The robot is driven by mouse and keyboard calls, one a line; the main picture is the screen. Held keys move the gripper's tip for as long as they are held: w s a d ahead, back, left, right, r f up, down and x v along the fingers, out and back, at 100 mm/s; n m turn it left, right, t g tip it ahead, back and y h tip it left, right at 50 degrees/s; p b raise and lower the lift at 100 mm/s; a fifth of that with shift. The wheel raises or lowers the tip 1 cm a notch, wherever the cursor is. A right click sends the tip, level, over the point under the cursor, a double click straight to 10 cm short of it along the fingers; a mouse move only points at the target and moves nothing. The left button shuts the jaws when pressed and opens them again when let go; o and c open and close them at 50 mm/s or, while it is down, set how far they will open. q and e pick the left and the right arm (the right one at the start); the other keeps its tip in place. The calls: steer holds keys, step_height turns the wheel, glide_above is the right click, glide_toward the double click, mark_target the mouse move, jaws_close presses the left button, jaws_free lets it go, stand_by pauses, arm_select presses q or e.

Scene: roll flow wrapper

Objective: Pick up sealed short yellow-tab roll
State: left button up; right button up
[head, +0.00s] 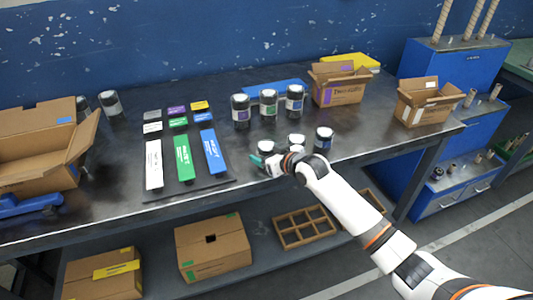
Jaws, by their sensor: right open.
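A small flat piece with a yellow face (200,105) lies at the back right of a dark mat (205,187) on the table. I cannot tell whether it is the sealed short yellow-tab roll. My right gripper (262,160) reaches in from the lower right, low over the table's front half and right of the mat. It is open, with no object visible between its fingers. My left gripper is out of view.
Other canisters stand at the middle back (269,105) and front right (323,140). Long white, green (184,158) and blue packs lie on the mat. Open cardboard boxes stand at left (35,155) and right (337,88). Bare tabletop lies right of the canisters.

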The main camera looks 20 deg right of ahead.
steer(key=shift+x, duration=1.2)
